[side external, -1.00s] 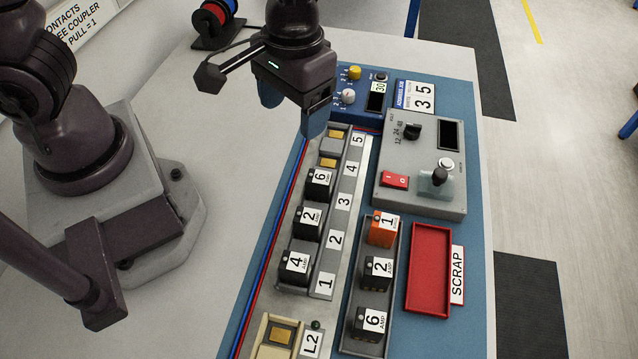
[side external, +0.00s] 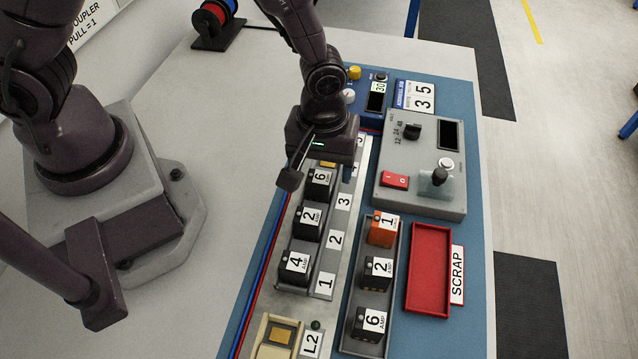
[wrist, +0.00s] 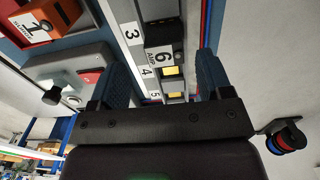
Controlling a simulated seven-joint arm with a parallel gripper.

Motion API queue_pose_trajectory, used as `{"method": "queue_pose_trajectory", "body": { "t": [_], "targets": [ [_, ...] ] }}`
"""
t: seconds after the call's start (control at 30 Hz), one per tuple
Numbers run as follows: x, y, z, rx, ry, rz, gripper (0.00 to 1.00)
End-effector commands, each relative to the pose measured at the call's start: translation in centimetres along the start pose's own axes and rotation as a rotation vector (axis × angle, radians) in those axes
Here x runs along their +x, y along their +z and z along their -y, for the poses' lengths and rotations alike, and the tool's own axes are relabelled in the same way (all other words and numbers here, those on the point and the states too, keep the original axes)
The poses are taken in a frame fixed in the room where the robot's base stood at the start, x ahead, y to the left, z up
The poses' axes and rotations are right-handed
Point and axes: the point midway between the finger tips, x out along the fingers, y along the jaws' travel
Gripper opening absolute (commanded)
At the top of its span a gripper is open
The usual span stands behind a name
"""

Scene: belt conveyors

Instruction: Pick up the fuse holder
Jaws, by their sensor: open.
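Several fuse holders stand in view. In the side view, black ones marked 6 (side external: 319,182), 2 (side external: 308,220) and 4 (side external: 296,264) sit in the numbered rail (side external: 325,283). An orange one marked 1 (side external: 383,229) and black ones marked 2 (side external: 377,270) and 6 (side external: 370,322) sit in the grey tray (side external: 351,302). My gripper (side external: 327,166) is open and empty above the rail's far end, just beyond the rail's 6 holder. In the wrist view my gripper (wrist: 162,65) has its fingers spread, with that 6 holder (wrist: 160,33) ahead between them. My gripper hides slot 5 and part of slot 4 in the side view.
A red scrap tray (side external: 429,270) lies right of the grey tray. A grey control box (side external: 420,190) with knob, lever and red switch stands behind it. A blue meter unit (side external: 376,84) is at the back.

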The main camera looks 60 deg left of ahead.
Motion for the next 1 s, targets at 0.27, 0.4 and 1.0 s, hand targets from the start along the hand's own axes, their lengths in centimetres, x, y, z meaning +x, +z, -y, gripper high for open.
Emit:
{"method": "queue_pose_trajectory", "body": {
  "t": [0.27,0.4,1.0],
  "targets": [
    [3.5,-0.1,0.7,0.000,-0.004,0.003,0.72],
    [5.0,-0.1,0.6,0.001,-0.002,0.001,0.72],
    [5.3,-0.1,0.5,0.001,0.000,0.000,0.19]
  ]
}}
